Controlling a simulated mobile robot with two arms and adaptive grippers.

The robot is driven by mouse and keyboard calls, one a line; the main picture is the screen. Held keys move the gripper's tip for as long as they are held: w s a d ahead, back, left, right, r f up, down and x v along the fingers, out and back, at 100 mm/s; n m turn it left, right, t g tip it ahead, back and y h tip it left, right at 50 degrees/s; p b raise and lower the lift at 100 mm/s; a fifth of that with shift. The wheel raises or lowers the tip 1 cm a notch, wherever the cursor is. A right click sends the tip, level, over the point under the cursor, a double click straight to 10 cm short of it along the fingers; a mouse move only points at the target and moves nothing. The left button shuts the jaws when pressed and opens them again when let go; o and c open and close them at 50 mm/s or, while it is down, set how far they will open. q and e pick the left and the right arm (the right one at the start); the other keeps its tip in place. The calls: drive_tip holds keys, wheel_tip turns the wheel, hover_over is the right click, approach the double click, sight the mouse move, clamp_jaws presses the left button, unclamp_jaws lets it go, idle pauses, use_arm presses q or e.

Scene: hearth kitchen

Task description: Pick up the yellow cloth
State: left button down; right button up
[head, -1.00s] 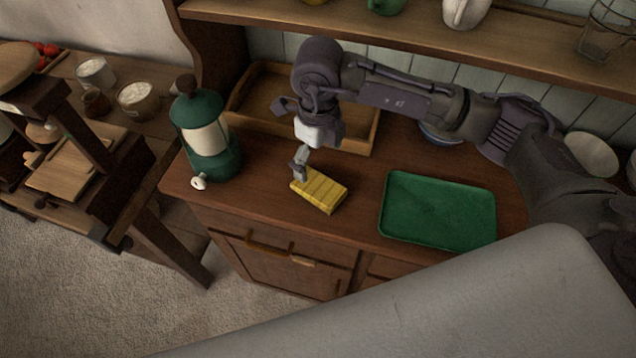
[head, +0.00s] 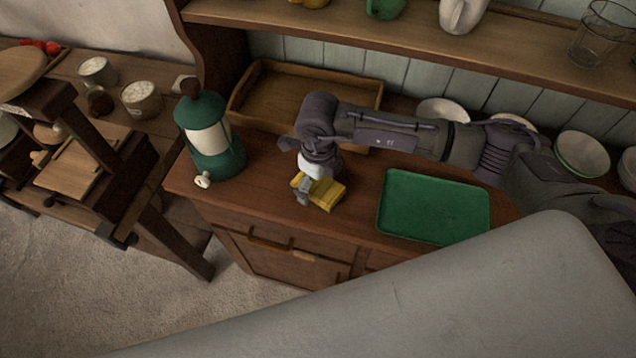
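The yellow cloth (head: 327,195) lies folded as a small block on the wooden cabinet top, left of the green tray. My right gripper (head: 304,190) points down over the left part of the cloth, at or touching it. A grey finger shows at the cloth's near left side. The other finger is hidden, so I cannot tell if the gripper is open or shut on the cloth. My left gripper is not in view.
The green tray (head: 434,207) lies right of the cloth. A green and cream dispenser (head: 208,138) stands to the left. A wooden tray (head: 258,112) lies behind my gripper. Bowls (head: 581,154) stand at the back right under a shelf (head: 380,33).

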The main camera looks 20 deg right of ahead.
sight(324, 182)
drive_tip(key=c, duration=1.1)
drive_tip(key=shift+c, duration=0.2)
drive_tip(key=shift+r, duration=0.2)
drive_tip(key=shift+r, duration=0.25)
drive_tip(key=r+b, duration=0.1)
drive_tip(key=d+r+b, duration=0.1)
drive_tip(key=r, duration=0.1)
drive_tip(key=shift+d+r, duration=0.1)
drive_tip(key=shift+r, duration=0.2)
drive_tip(key=s+d+r+b, duration=0.2)
drive_tip(key=d+r, duration=0.4)
drive_tip(key=d, duration=0.4)
drive_tip(key=shift+s+d+r+b, duration=0.2)
drive_tip(key=shift+r+b, duration=0.1)
drive_tip(key=shift+b, duration=0.25)
